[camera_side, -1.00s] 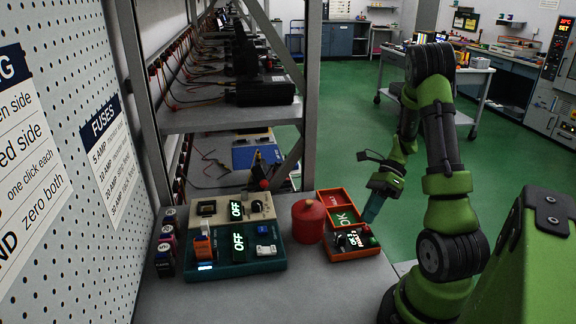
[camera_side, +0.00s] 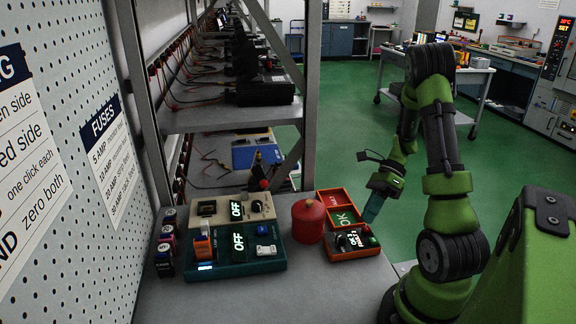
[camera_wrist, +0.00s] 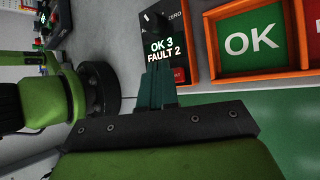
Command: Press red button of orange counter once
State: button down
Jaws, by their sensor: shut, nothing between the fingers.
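The orange counter (camera_side: 372,252) is at the front of the orange-edged group, right of the red canister. In the wrist view its display (camera_wrist: 165,48) reads OK 3, FAULT 2, with a black knob (camera_wrist: 155,22) above, by the word ZERO. A red button (camera_side: 367,229) and a green button (camera_side: 374,242) are on the counter's right side. In the wrist view a red patch (camera_wrist: 180,75) shows just right of the fingers; the fingers hide the area beside it. My gripper (camera_side: 370,216) is shut and empty, its teal fingers pointing down above the counter's right rear, apparently apart from it.
The OK tray (camera_wrist: 288,18) and a red tray (camera_side: 335,191) lie behind the counter. The red canister (camera_side: 308,222) stands close on its left. A teal unit (camera_side: 223,272) and a beige unit (camera_side: 263,214) are farther left. The bench front is clear.

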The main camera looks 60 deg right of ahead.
jog(key=shift+f, duration=0.15)
jog(key=shift+f, duration=0.3)
jog(key=shift+f, duration=0.45)
dwell(0.5)
jog(key=shift+r, duration=0.9)
jog(key=shift+r, duration=2.5)
